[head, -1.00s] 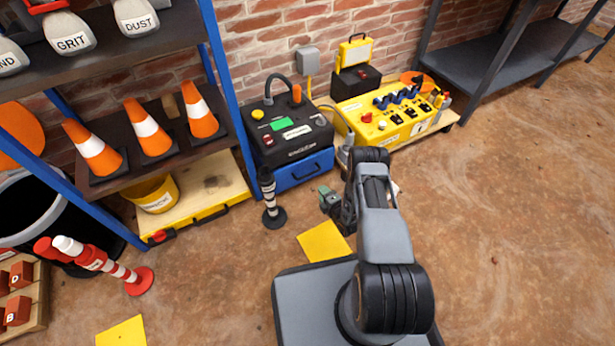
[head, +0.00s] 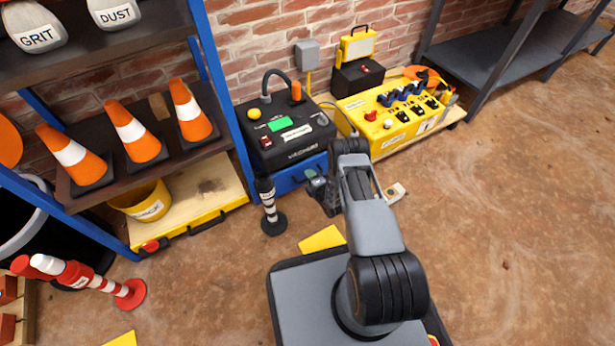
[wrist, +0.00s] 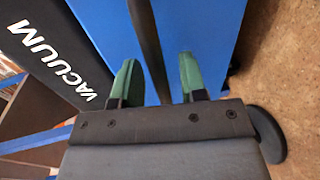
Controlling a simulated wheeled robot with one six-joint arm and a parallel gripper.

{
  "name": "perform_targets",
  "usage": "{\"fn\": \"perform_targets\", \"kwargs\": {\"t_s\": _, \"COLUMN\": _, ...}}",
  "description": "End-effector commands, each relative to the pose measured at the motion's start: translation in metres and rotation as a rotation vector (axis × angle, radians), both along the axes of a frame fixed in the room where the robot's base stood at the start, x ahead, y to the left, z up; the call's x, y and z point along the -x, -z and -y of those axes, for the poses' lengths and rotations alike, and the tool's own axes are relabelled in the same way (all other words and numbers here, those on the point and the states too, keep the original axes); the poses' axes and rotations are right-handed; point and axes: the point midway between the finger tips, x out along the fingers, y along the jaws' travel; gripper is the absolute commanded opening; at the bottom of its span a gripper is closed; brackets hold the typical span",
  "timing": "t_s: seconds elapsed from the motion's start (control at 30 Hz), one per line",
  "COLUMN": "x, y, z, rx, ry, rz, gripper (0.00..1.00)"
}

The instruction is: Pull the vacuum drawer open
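The vacuum unit (head: 290,133) is a black box with a green panel and a hose, against the brick wall. Its blue drawer (head: 284,181) is at the bottom and looks shut. In the wrist view the blue drawer front (wrist: 205,30) fills the middle, with the white VACUUM lettering (wrist: 60,62) to its left. A dark bar, the drawer handle (wrist: 150,42), runs down between my green fingertips. My gripper (wrist: 158,78) is open, one finger on each side of the bar, with gaps visible. In the head view my gripper (head: 316,184) is in front of the drawer's right part, partly hiding it.
A black-and-white post (head: 269,205) stands left of my gripper. A shelf with orange cones (head: 139,137) is farther left. A yellow control box (head: 395,118) sits on a low pallet to the right. The floor at right is mostly clear.

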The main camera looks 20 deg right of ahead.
Motion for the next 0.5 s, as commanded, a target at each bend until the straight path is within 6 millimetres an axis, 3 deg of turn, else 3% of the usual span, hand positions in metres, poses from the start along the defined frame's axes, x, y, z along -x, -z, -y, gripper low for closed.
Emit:
{"fn": "perform_targets", "kwargs": {"t_s": 0.33, "x": -0.0010, "y": 0.0003, "z": -0.0060, "rx": 0.000, "ry": -0.009, "rz": 0.000, "gripper": 0.39}}
{"fn": "perform_targets", "kwargs": {"t_s": 0.5, "x": -0.0009, "y": 0.0004, "z": -0.0054, "rx": 0.000, "ry": -0.008, "rz": 0.000, "gripper": 0.23}}
